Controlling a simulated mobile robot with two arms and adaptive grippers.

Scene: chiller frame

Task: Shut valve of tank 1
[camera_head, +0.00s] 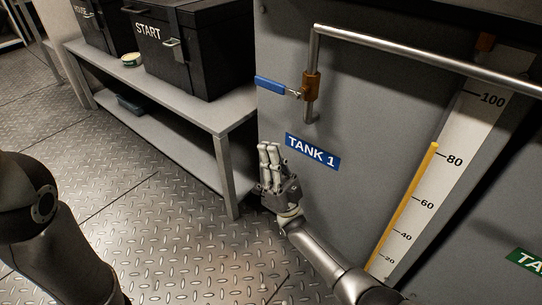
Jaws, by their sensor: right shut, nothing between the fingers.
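The tank 1 valve has a brass body (311,87) on a thin metal pipe. Its blue lever handle (271,84) points left, across the vertical pipe. Below it, a blue label (312,151) reading TANK 1 sits on the grey tank (370,110). My right gripper (269,148) is shut and empty. It is left of the label and below the blue handle, apart from the handle. Whether its fingers touch the tank cannot be told. My left gripper is not in view; only part of my left arm shows at the lower left.
A grey bench (225,119) stands left of the tank, with a black box (196,48) marked START and a second black box (92,25) on it. A yellow gauge (407,205) runs up a white scale. The metal floor (140,215) in front is clear.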

